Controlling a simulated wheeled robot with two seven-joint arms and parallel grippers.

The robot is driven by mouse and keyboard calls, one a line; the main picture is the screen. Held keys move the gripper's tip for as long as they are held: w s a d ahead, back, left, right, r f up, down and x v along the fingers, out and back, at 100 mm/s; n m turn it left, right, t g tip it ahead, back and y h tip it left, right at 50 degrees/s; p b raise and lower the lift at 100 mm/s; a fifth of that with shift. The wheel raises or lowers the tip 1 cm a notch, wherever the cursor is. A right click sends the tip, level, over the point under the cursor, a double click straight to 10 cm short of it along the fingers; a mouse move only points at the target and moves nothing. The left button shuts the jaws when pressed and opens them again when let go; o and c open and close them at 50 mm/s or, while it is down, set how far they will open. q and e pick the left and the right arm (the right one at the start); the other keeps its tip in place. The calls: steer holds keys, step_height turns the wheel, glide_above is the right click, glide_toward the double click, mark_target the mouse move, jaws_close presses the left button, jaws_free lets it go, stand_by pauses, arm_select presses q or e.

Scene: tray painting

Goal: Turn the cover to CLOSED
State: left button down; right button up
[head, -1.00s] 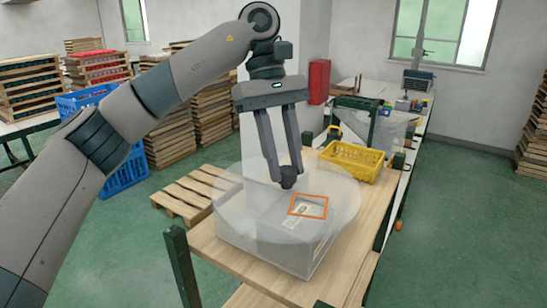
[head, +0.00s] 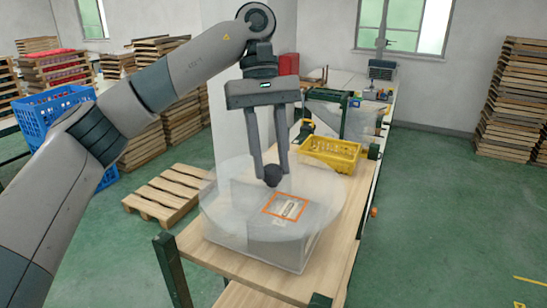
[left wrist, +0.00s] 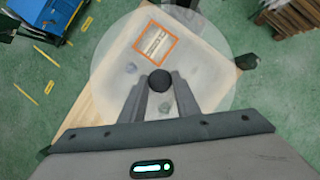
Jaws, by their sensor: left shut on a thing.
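The cover is a clear round disc (head: 225,212) lying on top of a pale box (head: 262,250) on the wooden table. A dark round knob (head: 272,176) stands up from the cover. My left gripper (head: 271,172) points down and is shut on the knob; the knob also shows between its fingertips in the left wrist view (left wrist: 159,81). An orange square frame (head: 284,205) with a small label inside it (head: 291,209) shows on the cover's right side. The label's writing is too small to read. My right gripper is not in view.
The wooden table (head: 325,262) has bare room to the right of the box. A yellow basket (head: 331,153) stands behind it. A wooden pallet (head: 168,195) lies on the floor at left, near a blue crate (head: 55,112) and stacked wooden trays.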

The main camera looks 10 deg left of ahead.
arm_select(q)
steer(key=shift+r, duration=0.1)
steer(key=c, duration=1.4)
jaws_free()
steer(key=shift+o, duration=0.2)
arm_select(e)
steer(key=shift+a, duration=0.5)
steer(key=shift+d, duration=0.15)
